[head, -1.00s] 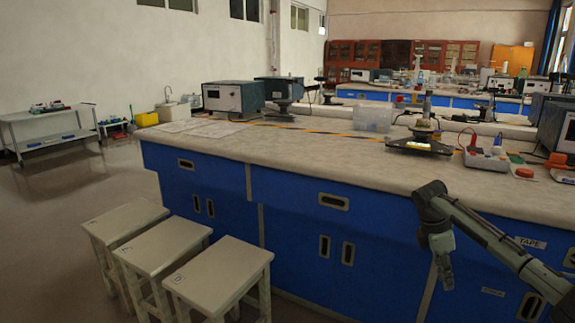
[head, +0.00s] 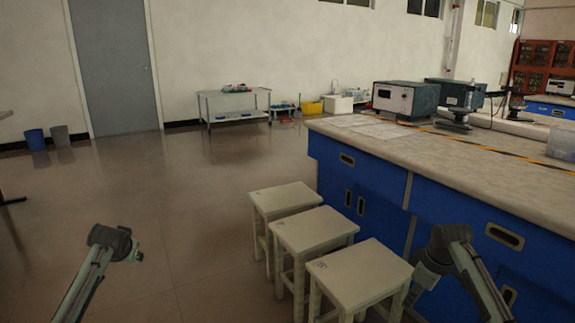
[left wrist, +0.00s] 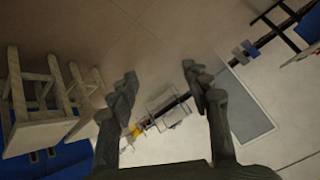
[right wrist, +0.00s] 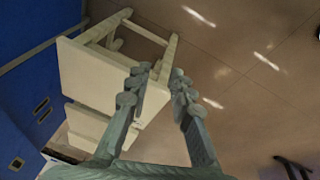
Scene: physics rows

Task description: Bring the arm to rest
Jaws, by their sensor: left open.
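My left gripper (head: 138,254) is at the lower left of the head view, over bare floor. In the left wrist view its fingers (left wrist: 160,82) are apart with nothing between them. My right gripper (head: 416,288) hangs down at the lower right, in front of the blue bench and beside the nearest stool. In the right wrist view its fingers (right wrist: 164,76) are partly apart, with a narrow empty gap. Neither gripper holds anything.
Several white stools (head: 360,274) stand by the blue lab bench (head: 450,215), close to my right arm. The floor (head: 170,200) on the left is open. A grey door (head: 115,75), two bins (head: 36,140) and a trolley (head: 235,107) are farther back.

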